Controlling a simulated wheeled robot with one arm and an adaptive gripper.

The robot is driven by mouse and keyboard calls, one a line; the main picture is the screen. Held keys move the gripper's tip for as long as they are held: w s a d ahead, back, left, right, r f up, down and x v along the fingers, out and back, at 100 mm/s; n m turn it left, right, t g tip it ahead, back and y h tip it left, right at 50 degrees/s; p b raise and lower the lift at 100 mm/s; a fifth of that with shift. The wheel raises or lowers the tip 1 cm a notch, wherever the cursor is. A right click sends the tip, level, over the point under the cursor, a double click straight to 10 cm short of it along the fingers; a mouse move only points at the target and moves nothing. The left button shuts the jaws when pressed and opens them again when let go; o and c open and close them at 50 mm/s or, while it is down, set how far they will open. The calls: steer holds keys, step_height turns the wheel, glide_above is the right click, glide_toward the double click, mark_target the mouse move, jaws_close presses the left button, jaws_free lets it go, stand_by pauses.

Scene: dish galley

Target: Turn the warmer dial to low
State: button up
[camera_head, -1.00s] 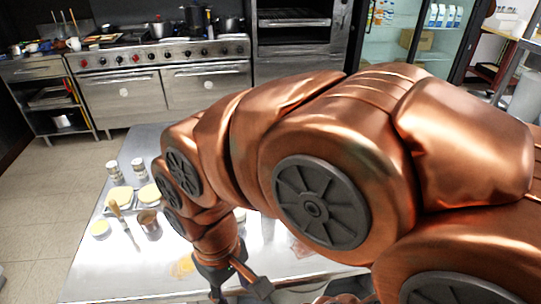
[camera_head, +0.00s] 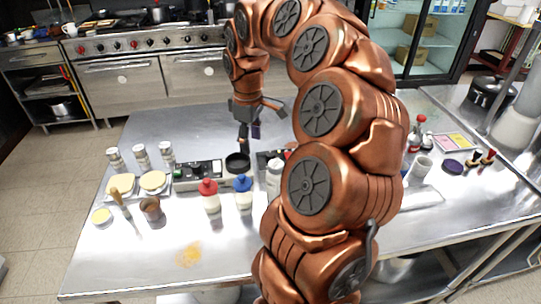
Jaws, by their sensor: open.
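A low dark box with a pale front (camera_head: 198,176) stands on the steel table, left of the middle. Small controls seem to show on it, but they are too small to read, and I cannot make out a dial setting. A second dark unit (camera_head: 268,158) stands right of it, partly hidden behind my arm; I cannot tell which one is the warmer. My gripper (camera_head: 250,138) points down above the far middle of the table. It is open with nothing seen in it, apart from both units, above and right of the pale-fronted box.
A round black dish (camera_head: 237,162) lies below my gripper. A red-capped bottle (camera_head: 209,196) and a blue-capped bottle (camera_head: 243,192) stand in front. Several shakers (camera_head: 140,156) and a brown cup (camera_head: 151,211) are at left.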

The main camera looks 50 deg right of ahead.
glide_above(271, 154)
steer(key=shift+s+a+f, duration=0.1)
steer(key=shift+a+f, duration=0.05)
steer(key=shift+f, duration=0.4)
steer(key=shift+a+f, duration=0.15)
steer(key=shift+f, duration=0.4)
steer(key=shift+d+f+p, duration=0.15)
steer(key=shift+f+p, duration=0.7)
steer(key=shift+f, duration=2.95)
jaws_close()
